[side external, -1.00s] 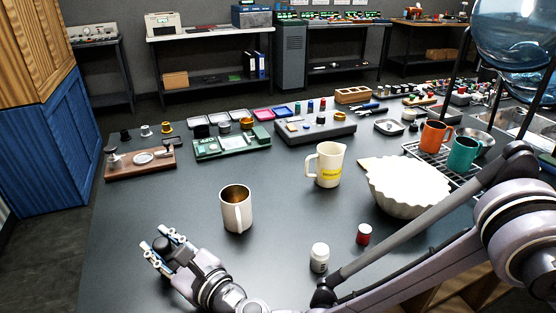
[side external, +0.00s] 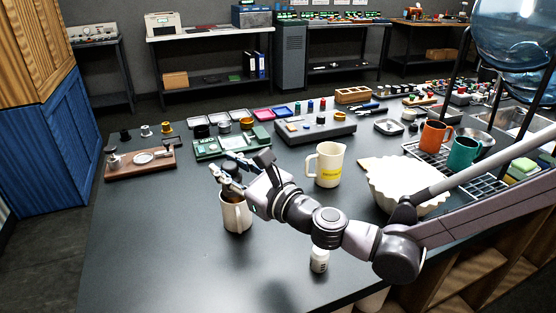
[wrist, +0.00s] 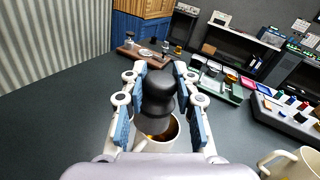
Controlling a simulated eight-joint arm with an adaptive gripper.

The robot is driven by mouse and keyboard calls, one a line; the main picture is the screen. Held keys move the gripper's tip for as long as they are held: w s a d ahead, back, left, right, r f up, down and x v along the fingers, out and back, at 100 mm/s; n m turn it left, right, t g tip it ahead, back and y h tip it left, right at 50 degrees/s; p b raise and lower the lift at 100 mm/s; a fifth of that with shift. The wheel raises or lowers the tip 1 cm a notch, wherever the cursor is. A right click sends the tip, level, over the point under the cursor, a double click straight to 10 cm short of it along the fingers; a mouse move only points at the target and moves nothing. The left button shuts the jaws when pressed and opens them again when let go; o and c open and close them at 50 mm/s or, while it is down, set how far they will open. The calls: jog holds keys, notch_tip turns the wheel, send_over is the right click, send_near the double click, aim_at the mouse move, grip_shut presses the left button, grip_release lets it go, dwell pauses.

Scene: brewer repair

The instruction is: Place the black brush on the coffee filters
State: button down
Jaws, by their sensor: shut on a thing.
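My gripper (side external: 224,174) is over the cream metal pitcher (side external: 236,216) left of the table's middle. In the wrist view its two blue-padded fingers (wrist: 160,88) are closed on a rounded black object, which looks like the black brush (wrist: 157,98). Its lower end covers part of the pitcher's mouth (wrist: 176,133); I cannot tell whether it reaches inside. In the side view the brush is mostly hidden by the fingers. The coffee filters (side external: 382,190), a white fluted stack, stand to the right, partly behind my arm.
A cream jug with a yellow label (side external: 329,166) stands between the pitcher and the filters. A white bottle (side external: 319,261) is below my arm. Green (side external: 225,145) and grey (side external: 315,128) equipment sits behind. The table's left front is clear.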

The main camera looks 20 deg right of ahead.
jog(key=w+d+r+m+t+h, duration=0.1)
jog(key=d+r+m+h, duration=0.15)
jog(key=d, duration=0.55)
jog(key=w+d+r+m+t+h, duration=0.15)
jog(key=d+h, duration=0.25)
jog(key=d, duration=0.4)
jog(key=s+d+r+m+g+h, duration=0.1)
jog(key=s+d+m+g+h, duration=0.25)
jog(key=d, duration=0.65)
jog(key=s+d+r+m+h, duration=0.25)
jog(key=s+d+h, duration=0.3)
jog(key=d, duration=0.55)
jog(key=s+d+m+g+h, duration=0.25)
jog(key=d+m+h, duration=0.2)
jog(key=d, duration=0.55)
jog(key=w+a+f, duration=0.1)
jog(key=a+f, duration=0.1)
jog(key=a, duration=0.1)
jog(key=w+a+f, duration=0.2)
jog(key=a, duration=0.1)
jog(key=w+a+f, duration=0.2)
jog(key=a, duration=0.1)
jog(key=shift+a+f, duration=0.1)
jog(key=shift+f, duration=0.15)
send_over(390, 173)
jog(key=shift+f, duration=2.05)
jog(key=shift+f, duration=0.15)
jog(key=c, duration=1)
grip_release()
jog(key=v, duration=1.2)
